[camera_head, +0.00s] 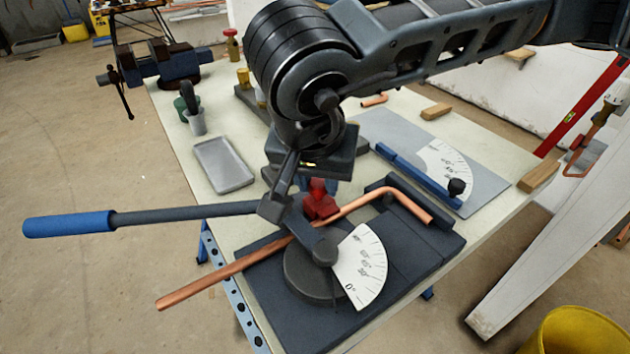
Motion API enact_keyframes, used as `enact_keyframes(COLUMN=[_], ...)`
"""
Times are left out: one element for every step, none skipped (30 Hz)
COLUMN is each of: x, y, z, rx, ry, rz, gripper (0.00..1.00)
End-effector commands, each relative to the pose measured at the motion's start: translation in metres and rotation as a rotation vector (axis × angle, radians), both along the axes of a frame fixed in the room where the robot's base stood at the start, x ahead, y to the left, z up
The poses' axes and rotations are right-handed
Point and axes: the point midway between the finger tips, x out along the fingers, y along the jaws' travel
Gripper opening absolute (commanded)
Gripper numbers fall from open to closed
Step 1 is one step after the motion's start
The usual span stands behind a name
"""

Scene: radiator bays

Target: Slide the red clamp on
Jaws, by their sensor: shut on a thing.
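The red clamp (320,203) is at the middle of the pipe bender, directly under my gripper (318,183). My gripper points down and is shut on the clamp's top; the fingers are mostly hidden by the wrist. The clamp is beside or over the copper pipe (226,272); I cannot tell whether it is seated. The pipe lies across the bender base (425,262) and has a bent end at the right. The bender's lever with a blue handle (68,224) reaches left. A white angle scale (361,268) sits on the round former.
A grey tray (222,165) lies left of my gripper. A blue vise (178,66) is at the back left. A flat plate with a blue arm (418,174) and scale lies right. Wooden blocks (538,176) lie near the right edge. A yellow bucket (575,335) stands on the floor.

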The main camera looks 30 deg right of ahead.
Motion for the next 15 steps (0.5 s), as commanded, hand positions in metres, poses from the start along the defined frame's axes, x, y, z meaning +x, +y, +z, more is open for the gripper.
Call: enact_keyframes(x=[-0.0043,-0.0045,-0.0049,-0.0051,-0.0053,-0.0055,-0.0056,-0.0055,-0.0053,-0.0051,-0.0048,-0.0046,-0.0044,-0.0042,-0.0041], y=[0.0006,0.0006,0.0007,0.0007,0.0008,0.0008,0.0009,0.0009,0.0008,0.0007,0.0007,0.0006,0.0006,0.0006,0.0006], z=[-0.0006,-0.0007,-0.0008,-0.0009,-0.001,-0.001,-0.001,-0.0009,-0.001,-0.0009,-0.0009,-0.0008,-0.0009,-0.0008,-0.0007], rx=[-0.002,-0.001,-0.001,-0.001,-0.001,-0.001,-0.001,-0.001,-0.001,-0.001,-0.001,-0.001,-0.001,-0.001,-0.002], ry=[0.013,0.014,0.015,0.015,0.016,0.017,0.017,0.017,0.016,0.015,0.015,0.014,0.014,0.014,0.013], rz=[0.004,0.004,0.005,0.005,0.006,0.005,0.005,0.005,0.006,0.005,0.005,0.004,0.004,0.004,0.004], gripper=[0.0,0.0,0.0,0.0,0.0,0.34,0.37,0.4,0.43,0.46,0.49,0.53,0.56,0.56,0.56])
